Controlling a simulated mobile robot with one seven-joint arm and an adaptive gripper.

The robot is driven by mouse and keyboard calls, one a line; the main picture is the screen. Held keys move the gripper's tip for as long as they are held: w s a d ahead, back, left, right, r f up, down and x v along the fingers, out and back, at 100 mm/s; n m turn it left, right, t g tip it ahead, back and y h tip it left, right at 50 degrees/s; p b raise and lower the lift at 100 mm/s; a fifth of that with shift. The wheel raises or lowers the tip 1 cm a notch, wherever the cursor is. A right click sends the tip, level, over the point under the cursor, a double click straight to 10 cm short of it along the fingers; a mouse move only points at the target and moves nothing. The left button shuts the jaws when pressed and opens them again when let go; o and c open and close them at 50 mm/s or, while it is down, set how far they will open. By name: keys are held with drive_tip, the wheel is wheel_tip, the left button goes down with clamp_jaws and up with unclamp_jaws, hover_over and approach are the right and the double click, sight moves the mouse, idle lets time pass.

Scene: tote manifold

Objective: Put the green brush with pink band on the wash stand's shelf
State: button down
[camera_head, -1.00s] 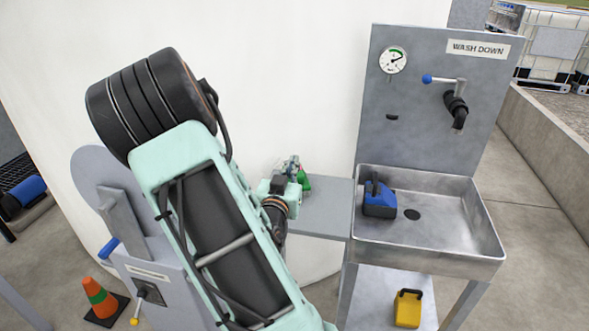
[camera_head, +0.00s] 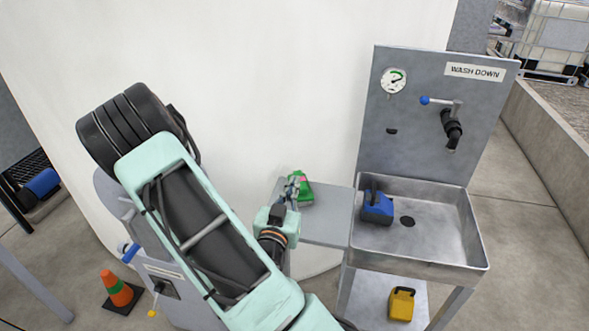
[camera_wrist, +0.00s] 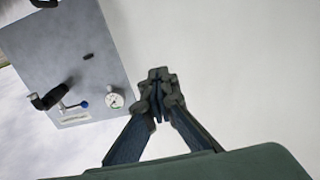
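A green object (camera_head: 303,189), taken to be the brush, rests near the far left end of the wash stand's side shelf (camera_head: 328,222). No pink band can be made out, and my gripper covers part of it. My gripper (camera_head: 293,184) is close against its left side in the head view; whether they touch is unclear. In the wrist view, my gripper's fingers (camera_wrist: 157,88) converge and their tips look shut, with nothing green between them.
The steel sink (camera_head: 450,252) stands right of the shelf, with a blue container (camera_head: 377,207) in it. A tap (camera_head: 451,128) and gauge (camera_head: 393,81) are on the back panel. A yellow container (camera_head: 401,304) stands below. A pale curved wall (camera_head: 270,90) rises behind the shelf.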

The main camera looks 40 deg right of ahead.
drive_tip(key=shift+s+a+r+p, duration=0.5)
drive_tip(key=shift+s+a+p, duration=0.3)
drive_tip(key=shift+p, duration=0.5)
drive_tip(key=c, duration=2.6)
unclamp_jaws()
drive_tip(key=o, duration=2)
drive_tip(key=shift+o, duration=0.2)
